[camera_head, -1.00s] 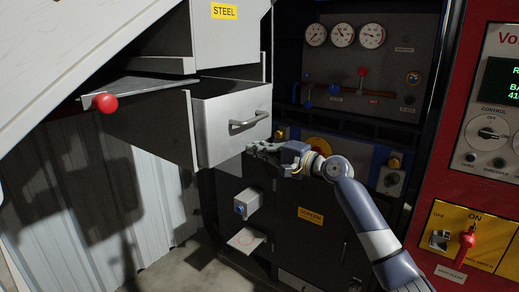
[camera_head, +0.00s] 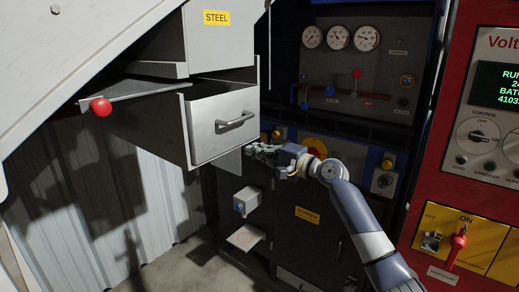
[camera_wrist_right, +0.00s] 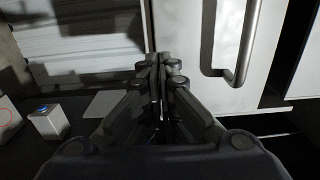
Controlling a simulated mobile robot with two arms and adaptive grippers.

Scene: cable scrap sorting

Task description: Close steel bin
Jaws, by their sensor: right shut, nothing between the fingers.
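The steel bin is a grey metal drawer (camera_head: 222,103) under the yellow STEEL label (camera_head: 216,17). It stands pulled out, with its open top showing. Its curved bar handle (camera_head: 235,122) is on the front face. My right gripper (camera_head: 250,149) is shut and empty, close to the lower right corner of the bin front, below the handle. In the right wrist view the closed fingertips (camera_wrist_right: 157,60) show beside the edge of the bin front (camera_wrist_right: 190,45), with the handle (camera_wrist_right: 240,55) off to the right. I cannot tell whether they touch the bin. My left gripper is not in view.
A lever with a red ball knob (camera_head: 100,107) sticks out left of the bin. A dark gauge panel (camera_head: 355,60) stands behind my right arm, and a red control cabinet (camera_head: 430,190) is at the right. A small grey box (camera_head: 246,200) sits below the bin.

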